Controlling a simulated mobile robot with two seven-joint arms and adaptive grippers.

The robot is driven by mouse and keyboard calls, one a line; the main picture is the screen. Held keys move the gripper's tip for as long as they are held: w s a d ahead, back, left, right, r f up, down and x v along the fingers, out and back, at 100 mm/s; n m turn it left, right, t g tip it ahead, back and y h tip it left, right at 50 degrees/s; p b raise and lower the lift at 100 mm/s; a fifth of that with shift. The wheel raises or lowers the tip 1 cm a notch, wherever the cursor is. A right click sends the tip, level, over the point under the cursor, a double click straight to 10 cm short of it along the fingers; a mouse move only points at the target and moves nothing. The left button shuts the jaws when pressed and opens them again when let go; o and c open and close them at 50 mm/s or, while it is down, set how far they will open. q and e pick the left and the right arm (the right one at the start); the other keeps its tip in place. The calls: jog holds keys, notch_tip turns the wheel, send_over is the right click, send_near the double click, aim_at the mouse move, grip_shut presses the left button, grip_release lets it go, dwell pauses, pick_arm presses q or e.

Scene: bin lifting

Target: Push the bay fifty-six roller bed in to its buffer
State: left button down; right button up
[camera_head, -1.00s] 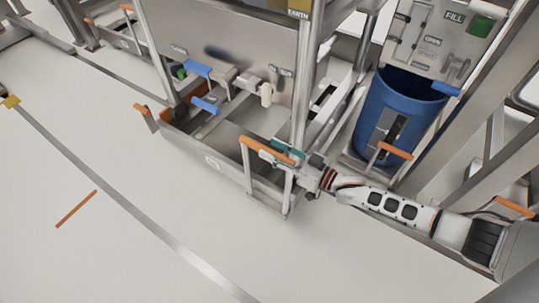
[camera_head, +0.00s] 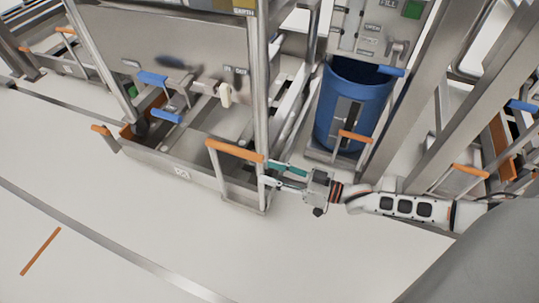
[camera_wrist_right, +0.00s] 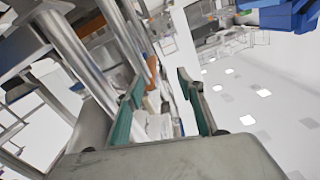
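The low grey metal bed (camera_head: 182,172) under the left frame has an upright handle with an orange grip (camera_head: 235,150) at its near right corner. A small plate on its front is too small to read, so I cannot tell its bay number. My right gripper (camera_head: 268,174) is open just right of the handle's right post. Whether it touches the post is unclear. In the right wrist view, the teal fingers (camera_wrist_right: 160,86) stand apart with nothing clamped between them, and an orange bar (camera_wrist_right: 152,68) shows beyond them. My left gripper is out of view.
A blue drum (camera_head: 345,92) stands on a neighbouring bed with its own orange handle (camera_head: 355,136). Steel posts (camera_head: 420,100) rise at right. The white floor (camera_head: 110,215) in front is clear, with a grey strip and an orange line.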

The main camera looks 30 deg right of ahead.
jog(key=shift+s, duration=0.1)
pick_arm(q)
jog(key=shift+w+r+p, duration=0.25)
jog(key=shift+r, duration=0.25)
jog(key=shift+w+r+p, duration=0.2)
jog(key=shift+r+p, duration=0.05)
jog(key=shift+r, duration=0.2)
pick_arm(e)
jog(key=v, duration=0.8)
jog(key=shift+s+d, duration=0.25)
jog(key=shift+s, duration=0.05)
